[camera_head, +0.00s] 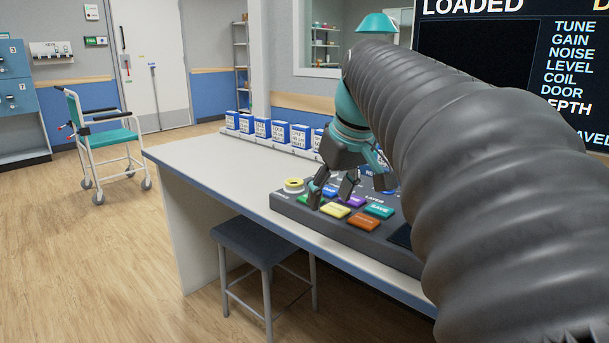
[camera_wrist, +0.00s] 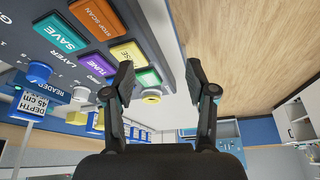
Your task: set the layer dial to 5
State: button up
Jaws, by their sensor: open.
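The grey control console (camera_head: 290,205) lies on the table, with coloured buttons and a printed LAYER label (camera_head: 373,198). In the wrist view the LAYER label (camera_wrist: 62,61) is at the left, and a blue knob (camera_wrist: 38,72) beside it appears to be the layer dial. Its setting cannot be read. In the head view my gripper and arm hide much of the knob area. My gripper (camera_head: 332,190) is open and empty over the console's left end. In the wrist view its fingers (camera_wrist: 160,80) are apart, right of the knobs.
Teal SAVE (camera_head: 379,210), orange (camera_head: 364,222), yellow (camera_head: 335,210) and purple (camera_head: 355,201) buttons crowd the console. Several blue-and-white boxes (camera_head: 280,132) line the table's back. A stool (camera_head: 262,240) stands in front. The table's left part (camera_head: 200,160) is clear.

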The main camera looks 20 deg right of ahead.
jog(key=w+d+r+n, duration=0.1)
jog(key=d+r, duration=0.2)
jog(key=d, duration=0.4)
jog(key=w+d+r+n+y, duration=0.1)
jog(key=d+r, duration=0.2)
jog(key=d, duration=0.4)
jog(key=w+d+r+n, duration=0.1)
jog(key=d+r, duration=0.2)
jog(key=d, duration=0.5)
jog(key=b+x, duration=0.2)
jog(key=x, duration=0.2)
jog(key=b+x, duration=0.2)
jog(key=x, duration=0.3)
jog(key=b+x, duration=0.1)
jog(key=x, duration=0.3)
jog(key=shift+s+a+f+b, duration=0.25)
jog(key=shift+a+f+b, duration=0.1)
jog(key=shift+a+b, duration=0.05)
grip_shut()
